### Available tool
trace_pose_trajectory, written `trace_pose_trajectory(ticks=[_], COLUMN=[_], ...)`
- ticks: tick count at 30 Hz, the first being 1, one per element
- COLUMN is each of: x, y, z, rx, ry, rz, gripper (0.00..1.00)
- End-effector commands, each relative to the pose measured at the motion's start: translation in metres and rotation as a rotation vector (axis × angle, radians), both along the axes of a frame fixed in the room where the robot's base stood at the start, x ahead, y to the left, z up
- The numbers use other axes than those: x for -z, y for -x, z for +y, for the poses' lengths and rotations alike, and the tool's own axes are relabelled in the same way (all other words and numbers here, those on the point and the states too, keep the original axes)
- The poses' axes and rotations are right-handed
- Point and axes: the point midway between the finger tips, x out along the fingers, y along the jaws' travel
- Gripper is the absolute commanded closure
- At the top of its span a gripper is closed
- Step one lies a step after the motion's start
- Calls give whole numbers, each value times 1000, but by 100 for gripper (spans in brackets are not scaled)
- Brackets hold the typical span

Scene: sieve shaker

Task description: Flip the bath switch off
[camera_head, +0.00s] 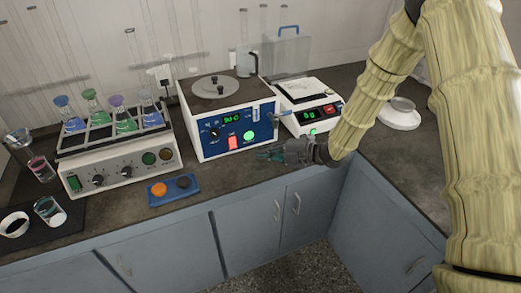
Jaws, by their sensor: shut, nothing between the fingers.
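The bath (192,128) is a white box with a blue front panel and a round grey lid on top. Its panel has a lit green display (232,117), a dark knob (214,133), a red switch (233,143) and a round green light or button (249,136). Which way the red switch is tipped is too small to tell. My gripper (264,153) is shut and empty, in front of the panel's lower right part. It appears to the right of the red switch and lower, apart from it. The switch is not hidden.
A shaker (125,174) with several flasks stands left of the bath. A blue tray (173,197) with an orange and a dark round piece lies in front. A balance-like device (305,121) stands close on the right. Glassware (46,209) is at far left.

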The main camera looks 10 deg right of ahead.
Motion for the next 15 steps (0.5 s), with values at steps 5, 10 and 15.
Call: trace_pose_trajectory(ticks=[5,10,15], x=[6,13,20], y=[-12,-23,-36], z=[27,52,74], rx=[-2,-3,-1], ry=[-1,-1,0], rz=[0,2,1], gripper=[100,100,100])
